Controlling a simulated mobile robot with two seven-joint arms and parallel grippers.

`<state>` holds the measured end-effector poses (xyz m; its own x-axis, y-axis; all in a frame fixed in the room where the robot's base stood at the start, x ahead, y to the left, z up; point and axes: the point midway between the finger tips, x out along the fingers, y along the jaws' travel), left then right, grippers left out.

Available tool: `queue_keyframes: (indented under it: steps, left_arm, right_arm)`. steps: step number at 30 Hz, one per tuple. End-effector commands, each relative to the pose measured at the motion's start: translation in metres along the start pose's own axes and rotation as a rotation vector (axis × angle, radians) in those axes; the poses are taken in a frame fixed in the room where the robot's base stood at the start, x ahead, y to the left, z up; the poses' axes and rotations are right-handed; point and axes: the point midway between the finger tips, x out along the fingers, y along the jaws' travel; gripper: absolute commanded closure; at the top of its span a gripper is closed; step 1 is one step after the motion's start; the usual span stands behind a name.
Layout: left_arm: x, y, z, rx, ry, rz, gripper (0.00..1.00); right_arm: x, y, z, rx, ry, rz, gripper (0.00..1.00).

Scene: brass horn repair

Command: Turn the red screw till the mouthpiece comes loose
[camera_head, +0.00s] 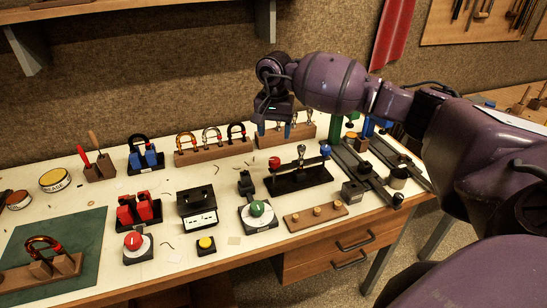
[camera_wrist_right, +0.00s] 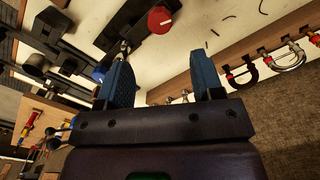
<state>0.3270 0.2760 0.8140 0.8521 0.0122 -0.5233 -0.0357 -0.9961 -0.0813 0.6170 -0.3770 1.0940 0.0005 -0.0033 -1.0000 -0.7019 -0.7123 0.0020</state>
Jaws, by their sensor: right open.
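The red screw (camera_head: 274,162) is a round red knob at the left end of a black puller (camera_head: 311,178) on the bench. A silver mouthpiece (camera_head: 301,154) stands upright at the puller's middle, and a blue knob (camera_head: 325,149) is at its right end. My right gripper (camera_head: 274,128) is open and empty, fingers down, above and behind the red screw and apart from it. In the right wrist view, the red screw (camera_wrist_right: 160,19) is beyond the gap between the blue fingers (camera_wrist_right: 162,80). The mouthpiece (camera_wrist_right: 124,47) is partly hidden by the left finger. My left gripper is out of view.
Wooden racks with small horns (camera_head: 213,152) and mouthpieces (camera_head: 300,136) stand behind. A green knob box (camera_head: 258,216) and a wooden peg block (camera_head: 315,217) are in front. Black rails (camera_head: 362,172) lie to the right. A green mat (camera_head: 60,235) lies at left.

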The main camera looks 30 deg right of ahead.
Motion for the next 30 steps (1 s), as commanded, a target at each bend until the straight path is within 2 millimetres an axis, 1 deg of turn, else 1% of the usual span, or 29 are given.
queue_keyframes:
  steps: [1,9,15,21,30]
  left_arm:
    - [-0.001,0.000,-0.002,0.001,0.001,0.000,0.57]
    - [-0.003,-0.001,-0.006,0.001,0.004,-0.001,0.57]
    - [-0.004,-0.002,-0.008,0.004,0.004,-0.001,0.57]
    - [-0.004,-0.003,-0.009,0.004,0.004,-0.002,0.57]
    - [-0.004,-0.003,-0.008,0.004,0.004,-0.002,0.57]
  right_arm:
    - [0.009,0.001,0.001,0.001,-0.005,0.002,0.39]
    - [0.055,0.000,0.002,0.002,-0.006,0.000,0.39]
    - [0.081,0.000,0.001,0.002,-0.004,0.000,0.39]
    - [0.093,0.000,0.001,0.002,-0.003,-0.001,0.39]
    - [0.095,0.000,0.001,0.002,-0.003,-0.001,0.39]
